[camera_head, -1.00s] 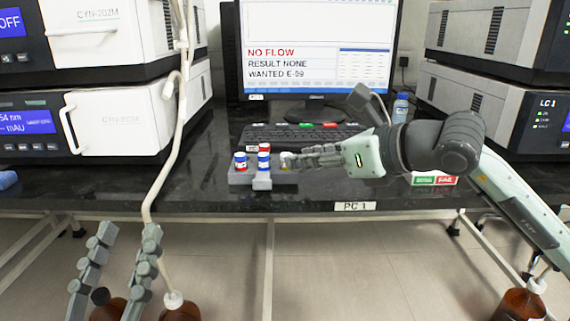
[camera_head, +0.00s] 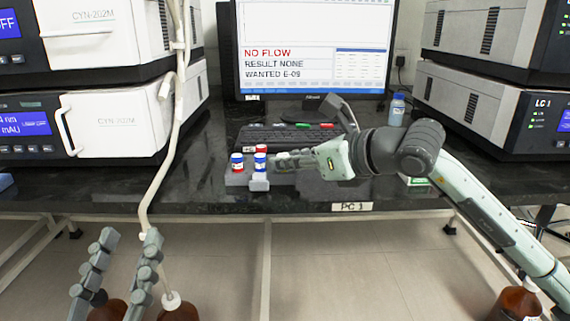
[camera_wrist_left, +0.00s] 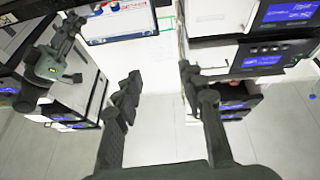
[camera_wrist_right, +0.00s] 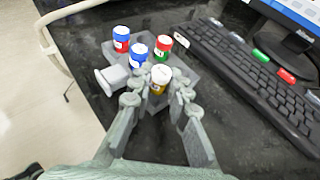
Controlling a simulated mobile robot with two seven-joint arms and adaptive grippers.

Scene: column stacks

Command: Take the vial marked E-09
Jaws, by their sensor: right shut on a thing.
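A grey rack (camera_wrist_right: 192,72) on the dark bench holds small vials: two with blue caps (camera_wrist_right: 121,33) (camera_wrist_right: 138,50) and one with a red cap and green band (camera_wrist_right: 163,42). A vial with a pale cap and amber-yellow body (camera_wrist_right: 159,78) stands nearest my right gripper (camera_wrist_right: 157,84), whose fingers are shut on it. Its label is too small to read, and I cannot tell whether it is lifted. In the head view the right gripper (camera_head: 275,160) reaches the rack from the right. My left gripper (camera_head: 120,245) is open and empty, low in front of the bench; its fingers show apart in the left wrist view (camera_wrist_left: 158,85).
A monitor (camera_head: 312,45) reads "WANTED E-09". A keyboard (camera_head: 290,135) lies behind the rack. A blue-capped bottle (camera_head: 397,109) stands at the right. Instrument stacks (camera_head: 115,125) (camera_head: 490,105) flank the bench. A pale tube (camera_head: 165,165) hangs left of the rack.

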